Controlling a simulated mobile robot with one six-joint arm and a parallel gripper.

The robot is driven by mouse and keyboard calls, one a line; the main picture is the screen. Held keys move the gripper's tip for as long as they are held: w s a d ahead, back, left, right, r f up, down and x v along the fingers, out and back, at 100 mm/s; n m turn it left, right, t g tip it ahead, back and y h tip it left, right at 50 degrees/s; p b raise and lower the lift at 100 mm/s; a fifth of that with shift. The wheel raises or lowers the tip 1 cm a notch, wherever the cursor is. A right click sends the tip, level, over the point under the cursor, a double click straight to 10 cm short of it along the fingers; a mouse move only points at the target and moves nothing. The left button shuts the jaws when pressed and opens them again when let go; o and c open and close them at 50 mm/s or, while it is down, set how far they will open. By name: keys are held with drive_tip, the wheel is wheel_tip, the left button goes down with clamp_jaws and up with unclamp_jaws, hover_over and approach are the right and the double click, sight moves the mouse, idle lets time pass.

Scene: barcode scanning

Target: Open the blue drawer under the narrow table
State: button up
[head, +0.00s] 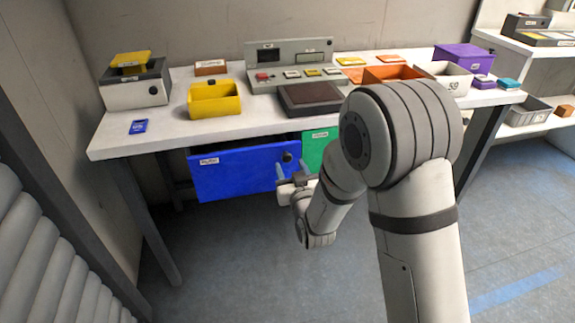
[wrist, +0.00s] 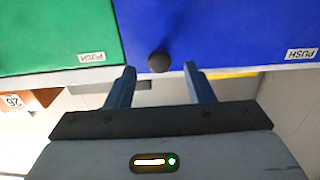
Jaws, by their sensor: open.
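The blue drawer (head: 235,172) hangs under the left part of the white narrow table (head: 150,120). Its front carries a white label at upper left and a dark round knob (head: 287,157) near its right end. In the wrist view, the blue front (wrist: 240,30) looks about level with the green front beside it, so the drawer appears shut. My gripper (head: 292,169) is open and empty just in front of the knob. In the wrist view, the knob (wrist: 159,62) lies between the fingertips of my gripper (wrist: 161,70); contact cannot be told.
A green drawer (head: 315,148) adjoins the blue one on the right, partly behind my arm. On the tabletop are a yellow bin (head: 214,100), a blue card (head: 138,127), a scanner-like machine (head: 285,72) and several boxes. Table legs stand at both ends. Floor in front is clear.

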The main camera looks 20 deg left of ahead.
drive_tip(key=shift+x, duration=1.2)
drive_tip(key=c, duration=1)
clamp_jaws()
drive_tip(key=shift+s+a, duration=0.1)
drive_tip(key=shift+a, duration=0.05)
